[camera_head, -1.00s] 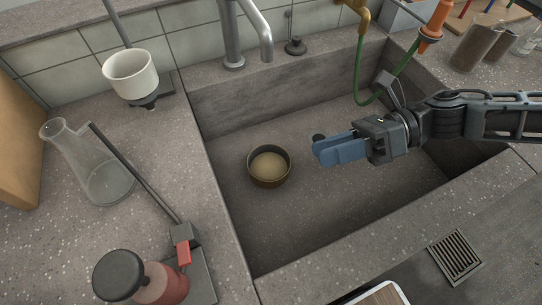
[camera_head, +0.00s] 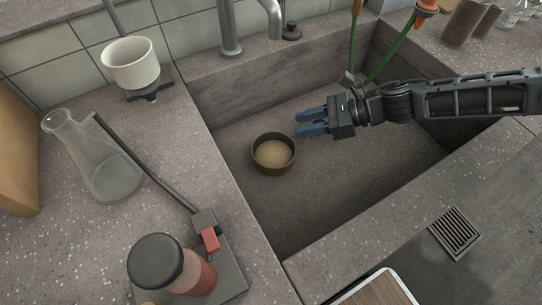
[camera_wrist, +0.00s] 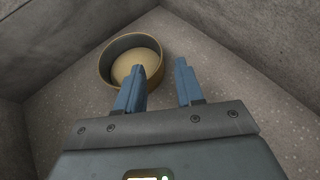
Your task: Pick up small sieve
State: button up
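The small sieve (camera_head: 273,154) is a round, dark-rimmed bowl with a tan mesh-like bottom, standing upright on the sink floor. It also shows in the wrist view (camera_wrist: 132,62), up and left of centre. My gripper (camera_head: 300,124) is above the sink basin, just right of the sieve and slightly toward its far side. Its two blue fingers are apart with nothing between them. In the wrist view, my gripper (camera_wrist: 160,80) has its left finger overlapping the sieve's near right rim in the picture. I cannot tell whether they touch.
The sink (camera_head: 345,215) has raised walls around the sieve. A faucet (camera_head: 230,30) and a green hose (camera_head: 385,65) stand at the back. The sink floor is otherwise mostly clear.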

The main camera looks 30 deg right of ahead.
aim_at(269, 135)
jog(key=shift+s+f+x, duration=0.1)
jog(key=shift+f+x, duration=0.05)
jog(key=shift+x, duration=1.45)
jog(key=shift+s+f+x, duration=0.1)
jog(key=shift+x, duration=1.5)
jog(key=shift+c, duration=0.5)
grip_shut()
jog(key=shift+d, duration=0.1)
